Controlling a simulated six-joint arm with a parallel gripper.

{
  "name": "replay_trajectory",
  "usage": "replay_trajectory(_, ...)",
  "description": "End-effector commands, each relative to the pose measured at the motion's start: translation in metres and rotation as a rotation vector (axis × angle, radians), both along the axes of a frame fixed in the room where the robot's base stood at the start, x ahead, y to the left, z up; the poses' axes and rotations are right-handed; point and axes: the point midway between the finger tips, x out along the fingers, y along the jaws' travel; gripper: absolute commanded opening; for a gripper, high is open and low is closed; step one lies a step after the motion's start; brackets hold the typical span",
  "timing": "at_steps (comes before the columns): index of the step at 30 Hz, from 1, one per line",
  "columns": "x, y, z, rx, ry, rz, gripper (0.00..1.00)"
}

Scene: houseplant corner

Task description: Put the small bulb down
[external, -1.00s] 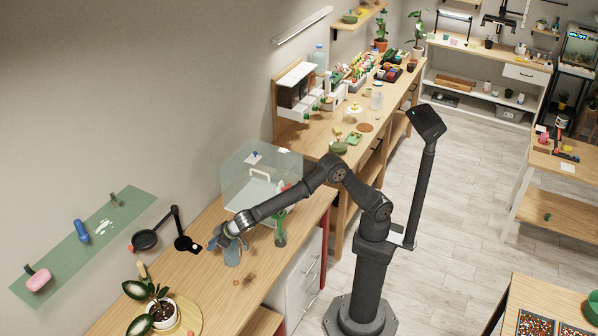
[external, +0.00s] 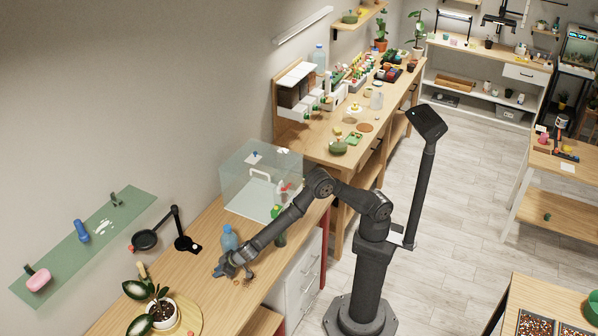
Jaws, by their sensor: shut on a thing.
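My gripper (external: 229,273) is low over the front part of the long wooden bench (external: 190,284), pointing down and to the left. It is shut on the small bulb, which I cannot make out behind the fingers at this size. Whether the bulb touches the bench top cannot be told.
A blue bottle (external: 229,239) stands just behind my gripper. Brown crumbs (external: 247,281) lie beside it. Bench left of my gripper is clear.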

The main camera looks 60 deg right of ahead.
Motion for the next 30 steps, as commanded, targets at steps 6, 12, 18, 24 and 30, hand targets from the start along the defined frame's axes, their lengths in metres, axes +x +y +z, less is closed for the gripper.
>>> replay_trajectory(6,0.000,0.000,-0.022,-0.001,0.000,0.001,0.00)
replay_trajectory(12,0.000,0.000,-0.021,0.001,-0.001,0.001,0.00)
replay_trajectory(18,0.000,0.000,-0.024,0.001,-0.001,0.001,0.27)
replay_trajectory(24,0.000,0.000,-0.024,0.000,-0.001,0.000,0.42)
replay_trajectory(30,0.000,0.000,-0.022,0.001,-0.001,0.001,0.42)
